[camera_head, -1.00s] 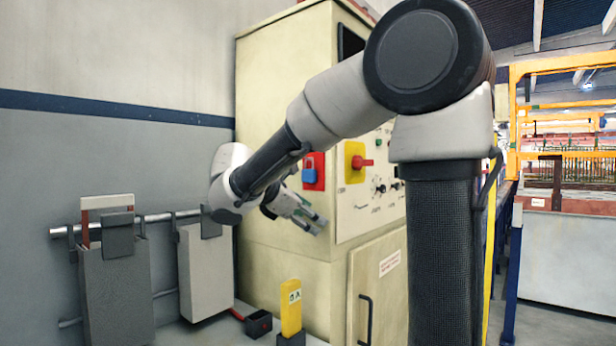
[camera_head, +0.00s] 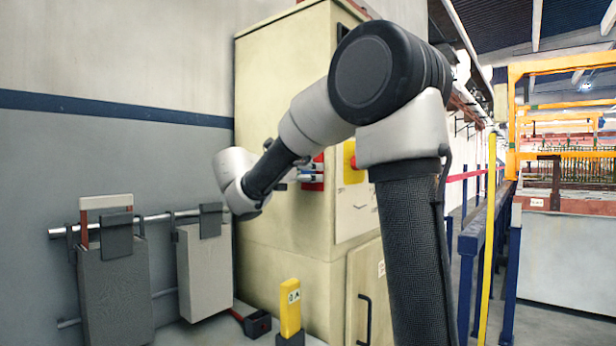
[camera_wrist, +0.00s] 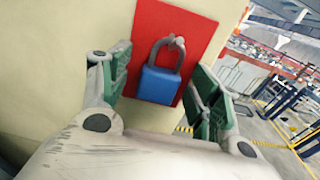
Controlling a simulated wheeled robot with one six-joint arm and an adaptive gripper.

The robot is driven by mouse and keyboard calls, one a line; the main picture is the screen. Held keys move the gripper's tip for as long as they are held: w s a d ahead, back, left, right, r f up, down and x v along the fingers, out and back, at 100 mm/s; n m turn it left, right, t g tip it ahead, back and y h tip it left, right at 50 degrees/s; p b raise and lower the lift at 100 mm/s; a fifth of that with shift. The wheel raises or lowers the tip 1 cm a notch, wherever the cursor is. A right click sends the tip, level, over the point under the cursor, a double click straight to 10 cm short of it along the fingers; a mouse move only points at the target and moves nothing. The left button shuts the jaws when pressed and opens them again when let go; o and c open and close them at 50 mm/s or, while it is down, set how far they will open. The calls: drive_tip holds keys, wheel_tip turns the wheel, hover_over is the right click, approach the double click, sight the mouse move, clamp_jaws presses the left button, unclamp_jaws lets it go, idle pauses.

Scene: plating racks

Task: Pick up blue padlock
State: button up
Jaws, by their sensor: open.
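The blue padlock (camera_wrist: 159,86) hangs by its grey shackle from a small peg on a red plate (camera_wrist: 172,28) in the wrist view. My gripper (camera_wrist: 160,92) is open, with one green-padded finger on each side of the padlock. The padlock lies between the fingers in the picture, and I see no contact. In the head view my gripper (camera_head: 310,172) is at the cabinet front beside the red plate (camera_head: 318,184), partly behind my arm.
The cream cabinet (camera_head: 285,120) carries the plate and a yellow switch plate (camera_head: 352,162). Two grey bins (camera_head: 204,270) hang from a wall rail at left. Open floor shows at right.

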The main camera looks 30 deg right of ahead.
drive_tip(key=c, duration=1.1)
drive_tip(key=v, duration=1.8)
drive_tip(key=shift+r, duration=0.35)
drive_tip(key=shift+a+f, duration=0.1)
drive_tip(key=shift+a, duration=0.1)
